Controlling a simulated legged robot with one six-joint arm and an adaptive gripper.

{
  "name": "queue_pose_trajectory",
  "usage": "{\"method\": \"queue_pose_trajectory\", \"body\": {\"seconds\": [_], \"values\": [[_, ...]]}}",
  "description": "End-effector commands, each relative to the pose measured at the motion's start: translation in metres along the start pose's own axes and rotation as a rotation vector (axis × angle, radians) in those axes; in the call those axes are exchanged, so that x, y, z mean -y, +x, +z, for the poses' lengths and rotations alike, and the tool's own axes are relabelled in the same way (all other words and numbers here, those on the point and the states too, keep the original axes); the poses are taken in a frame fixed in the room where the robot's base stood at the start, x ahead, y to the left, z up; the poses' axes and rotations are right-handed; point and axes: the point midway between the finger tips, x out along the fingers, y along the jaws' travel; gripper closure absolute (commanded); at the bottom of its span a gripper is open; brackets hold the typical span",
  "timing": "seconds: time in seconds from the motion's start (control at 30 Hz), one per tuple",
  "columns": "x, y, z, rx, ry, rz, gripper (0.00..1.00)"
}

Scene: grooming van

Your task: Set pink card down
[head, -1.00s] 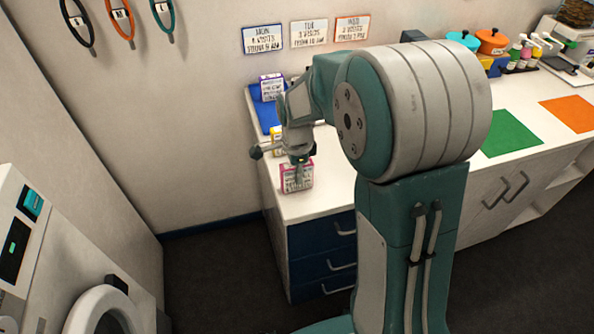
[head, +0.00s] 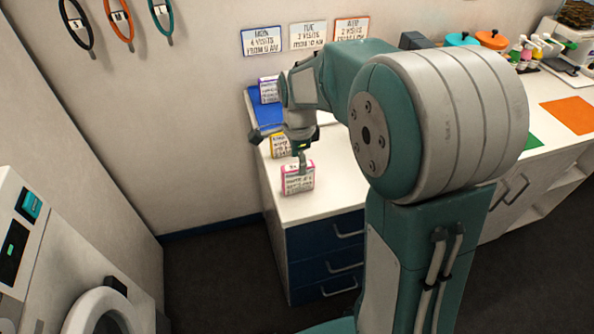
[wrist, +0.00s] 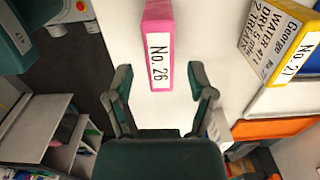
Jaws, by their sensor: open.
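The pink card (head: 298,179) is a small block with a white printed face. It stands upright on the white counter near its front left corner. In the wrist view the pink card (wrist: 158,55) shows its edge label "No. 26". My gripper (head: 302,160) is just above and behind it in the head view. In the wrist view my gripper (wrist: 160,85) is open, with its two fingers spread to either side of the card's lower end. I cannot tell whether a finger touches it.
A yellow card (head: 280,146) marked "No. 21" in the wrist view (wrist: 285,40) stands close behind. A purple card (head: 268,90) stands on a blue tray (head: 254,108) at the back. Green and orange mats (head: 568,115) lie to the right. A white machine (head: 50,260) stands left.

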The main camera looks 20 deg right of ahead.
Motion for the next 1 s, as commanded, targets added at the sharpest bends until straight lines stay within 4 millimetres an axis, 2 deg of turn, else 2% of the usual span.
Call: {"method": "queue_pose_trajectory", "body": {"seconds": [0.1,0.3,0.47,0.57,0.67,0.8,1.0], "values": [[0.001,-0.027,0.001,-0.001,0.0,-0.004,0.3],[0.001,-0.06,0.001,-0.001,0.0,-0.002,0.3],[-0.001,-0.071,0.001,-0.001,-0.004,-0.001,0.3],[-0.009,-0.08,0.001,-0.002,-0.062,-0.02,0.3],[-0.031,-0.095,0.001,-0.008,-0.209,-0.071,0.3],[-0.07,-0.115,0.001,-0.04,-0.49,-0.156,0.3],[-0.126,-0.128,0.001,-0.129,-0.892,-0.265,0.3]]}}
